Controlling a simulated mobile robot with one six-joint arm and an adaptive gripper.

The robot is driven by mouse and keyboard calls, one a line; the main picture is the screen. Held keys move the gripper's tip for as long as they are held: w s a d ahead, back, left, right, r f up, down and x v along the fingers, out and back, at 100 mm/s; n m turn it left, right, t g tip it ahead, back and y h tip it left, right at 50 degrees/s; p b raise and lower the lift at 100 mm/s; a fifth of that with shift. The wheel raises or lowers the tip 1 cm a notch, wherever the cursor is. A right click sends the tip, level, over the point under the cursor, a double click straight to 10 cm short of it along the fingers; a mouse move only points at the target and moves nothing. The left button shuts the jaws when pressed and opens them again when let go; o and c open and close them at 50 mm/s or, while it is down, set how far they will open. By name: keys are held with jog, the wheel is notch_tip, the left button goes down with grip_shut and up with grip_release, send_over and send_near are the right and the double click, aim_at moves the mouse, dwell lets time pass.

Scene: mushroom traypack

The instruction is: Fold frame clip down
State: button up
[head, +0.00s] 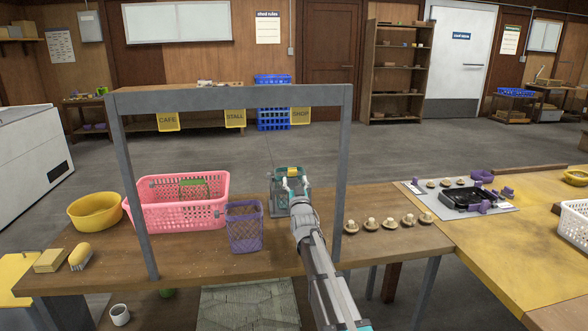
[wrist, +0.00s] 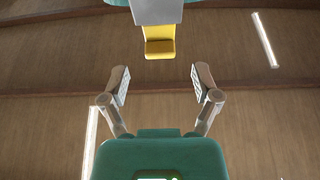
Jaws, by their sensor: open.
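A teal frame (head: 278,206) stands on the wooden table behind my gripper, with a small yellow clip (head: 292,172) at its upper part. In the wrist view the yellow clip (wrist: 160,48) hangs below a grey block (wrist: 157,11), with a teal edge above. My gripper (head: 295,184) is open in front of the frame, its fingers pointing toward it. In the wrist view the gripper (wrist: 160,82) shows two spread fingers with nothing between them. The clip lies beyond the fingertips, centred between them and apart from both. My gripper hides part of the frame.
A grey overhead frame (head: 230,97) with yellow tags spans the table. A purple basket (head: 244,228) and pink basket (head: 180,216) stand left. Several mushrooms (head: 390,222) line the right.

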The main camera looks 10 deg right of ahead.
aim_at(293, 173)
jog(key=shift+p+x, duration=0.65)
jog(key=shift+x, duration=1.65)
jog(key=c, duration=1)
jog(key=shift+d, duration=0.3)
grip_shut()
jog(key=shift+a, duration=0.25)
jog(key=shift+r, duration=0.1)
